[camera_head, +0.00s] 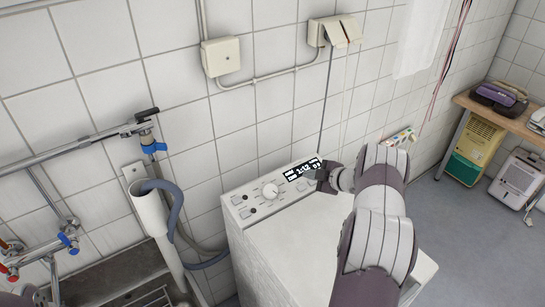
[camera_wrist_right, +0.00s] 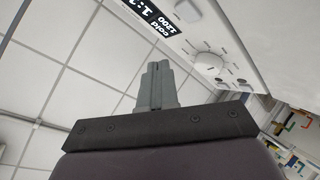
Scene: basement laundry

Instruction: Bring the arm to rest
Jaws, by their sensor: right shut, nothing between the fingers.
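My right arm reaches in from the lower right over the washing machine (camera_head: 285,250) in the head view. My right gripper (camera_head: 318,174) is at the machine's control panel, close to the lit display (camera_head: 303,169). In the right wrist view the gripper (camera_wrist_right: 158,70) is shut and empty, its fingers together. The panel there shows the display (camera_wrist_right: 158,17) and a white dial (camera_wrist_right: 208,62); the dial also shows in the head view (camera_head: 270,191). I cannot tell whether the fingertips touch the panel. My left gripper is not in view.
A sink (camera_head: 120,277) with pipes and a grey hose (camera_head: 176,205) stands left of the machine. A tiled wall with a socket box (camera_head: 221,56) rises behind. At right, a wooden table (camera_head: 500,116) carries a purple device (camera_head: 500,95). Grey floor lies open between.

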